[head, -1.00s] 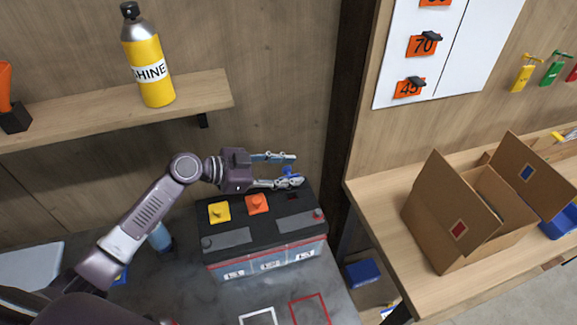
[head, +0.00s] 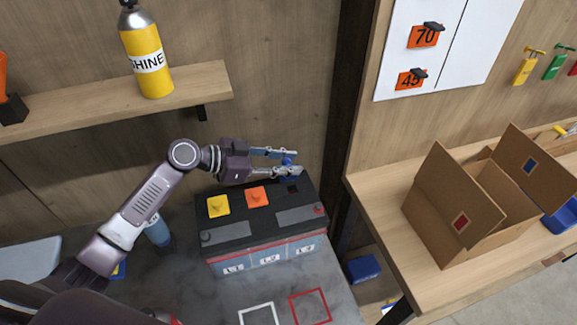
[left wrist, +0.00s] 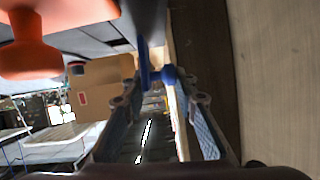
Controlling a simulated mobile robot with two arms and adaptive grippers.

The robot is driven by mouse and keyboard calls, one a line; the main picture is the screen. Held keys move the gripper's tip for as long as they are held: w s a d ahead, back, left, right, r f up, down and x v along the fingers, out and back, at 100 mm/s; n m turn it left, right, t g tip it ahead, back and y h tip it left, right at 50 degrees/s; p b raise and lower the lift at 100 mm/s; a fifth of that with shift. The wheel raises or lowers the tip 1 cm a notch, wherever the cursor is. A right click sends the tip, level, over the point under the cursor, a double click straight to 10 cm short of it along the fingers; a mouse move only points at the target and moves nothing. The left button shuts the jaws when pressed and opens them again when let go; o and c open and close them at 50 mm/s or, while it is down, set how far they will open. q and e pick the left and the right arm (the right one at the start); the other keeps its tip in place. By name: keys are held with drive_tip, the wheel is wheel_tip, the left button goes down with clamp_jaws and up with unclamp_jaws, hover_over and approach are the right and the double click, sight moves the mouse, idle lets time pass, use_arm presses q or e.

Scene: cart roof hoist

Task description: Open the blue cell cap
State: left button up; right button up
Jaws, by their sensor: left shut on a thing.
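The black battery (head: 250,233) stands on the grey bench. A yellow cap (head: 218,206) and an orange cap (head: 257,197) sit on its top. My left gripper (head: 287,162) is over the back right of the battery, shut on the knob of the blue cell cap (head: 288,161). The blue cap stands above a dark square opening (head: 293,188) in the battery top. In the left wrist view the blue cap (left wrist: 167,75) shows between the fingertips, its plate edge-on. Whether it is still joined to the battery is unclear. My right gripper is not in view.
A wooden shelf (head: 100,107) with a yellow bottle (head: 147,58) is above left. A dark post (head: 345,100) stands just right of the battery. An open cardboard box (head: 450,215) is on the right bench. White and red outlined squares mark clear bench in front.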

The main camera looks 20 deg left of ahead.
use_arm(q)
drive_tip(key=n+b, duration=0.1)
drive_tip(key=w+a+g+b, duration=0.1)
drive_tip(key=b, duration=0.1)
drive_tip(key=shift+w+f+n+h, duration=0.2)
drive_tip(key=shift+f+n+h, duration=0.1)
drive_tip(key=shift+f+n, duration=0.1)
drive_tip(key=shift+w+a+f+n+g+h+b, duration=0.1)
drive_tip(key=shift+w+a+n+g+h+b, duration=0.25)
drive_tip(key=shift+n+b, duration=0.55)
drive_tip(key=o, duration=0.9)
drive_tip(key=shift+o, duration=0.6)
drive_tip(key=shift+f, duration=0.1)
